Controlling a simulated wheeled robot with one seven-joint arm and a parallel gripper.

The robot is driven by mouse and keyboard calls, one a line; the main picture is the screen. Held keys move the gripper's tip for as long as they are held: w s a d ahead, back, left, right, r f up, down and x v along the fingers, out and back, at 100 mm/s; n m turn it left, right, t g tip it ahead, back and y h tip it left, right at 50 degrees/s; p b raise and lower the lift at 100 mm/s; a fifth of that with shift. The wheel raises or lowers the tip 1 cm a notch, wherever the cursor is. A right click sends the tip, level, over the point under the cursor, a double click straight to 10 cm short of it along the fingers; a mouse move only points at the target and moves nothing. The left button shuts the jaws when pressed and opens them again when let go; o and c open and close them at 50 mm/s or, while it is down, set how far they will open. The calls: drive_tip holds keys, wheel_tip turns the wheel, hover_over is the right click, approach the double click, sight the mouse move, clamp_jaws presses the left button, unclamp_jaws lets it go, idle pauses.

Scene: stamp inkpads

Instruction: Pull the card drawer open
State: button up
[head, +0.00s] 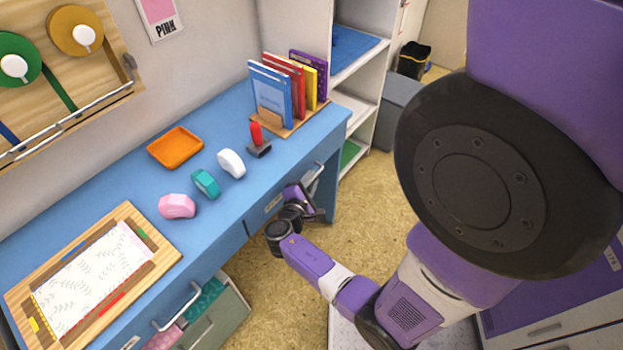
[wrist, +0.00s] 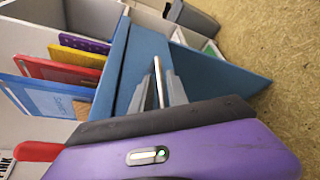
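The blue desk (head: 130,187) has a drawer front with a small label (head: 273,203) under its right part. A metal bar handle (head: 313,178) shows at that drawer front, which looks closed. My gripper (head: 312,207) is at this handle, below the desk's front edge. In the wrist view the two grey fingers of my gripper (wrist: 159,85) stand on either side of the light metal bar (wrist: 158,80). I cannot tell whether they press on it. The drawer's inside is hidden, so no cards show.
A lower drawer (head: 222,318) at the front left stands open, with green and pink items inside. On the desk are an orange tray (head: 176,147), a red-handled stamp (head: 257,138), books (head: 275,95) and a wooden board (head: 150,262). Open floor (head: 375,215) lies right of the desk.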

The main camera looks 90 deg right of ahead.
drive_tip(key=shift+d, duration=0.2)
clamp_jaws()
idle(1.4)
